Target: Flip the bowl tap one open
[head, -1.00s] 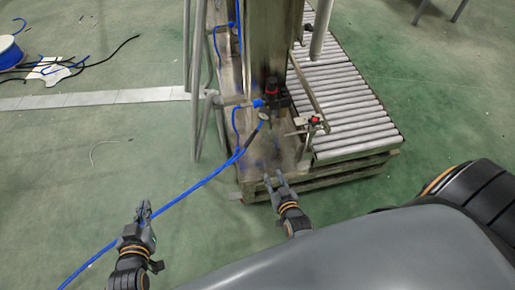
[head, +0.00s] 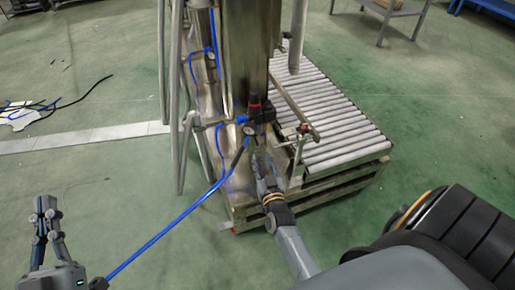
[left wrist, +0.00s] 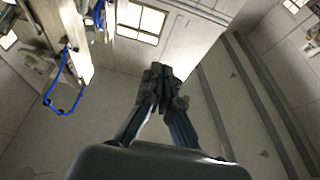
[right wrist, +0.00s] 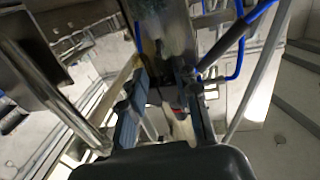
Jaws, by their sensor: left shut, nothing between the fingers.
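A dark air-treatment unit with a red-ringed top (head: 254,108) is fixed to the front of the steel column, with a round gauge (head: 248,131) and blue hose beside it. Which part is the bowl tap I cannot tell. My right gripper (head: 263,163) is just below this unit, fingers pointing up at it. In the right wrist view its fingers (right wrist: 168,105) are spread around the space below dark fittings and a small red part (right wrist: 180,108); contact cannot be told. My left gripper (head: 45,207) is shut and empty above the floor at far left, also seen in its wrist view (left wrist: 160,72).
The steel column (head: 245,60) stands beside a roller conveyor (head: 335,125). A red-topped fitting (head: 304,128) sits on the conveyor's near left side. A blue hose (head: 180,217) runs from the column toward the lower left. Green floor at left is mostly clear.

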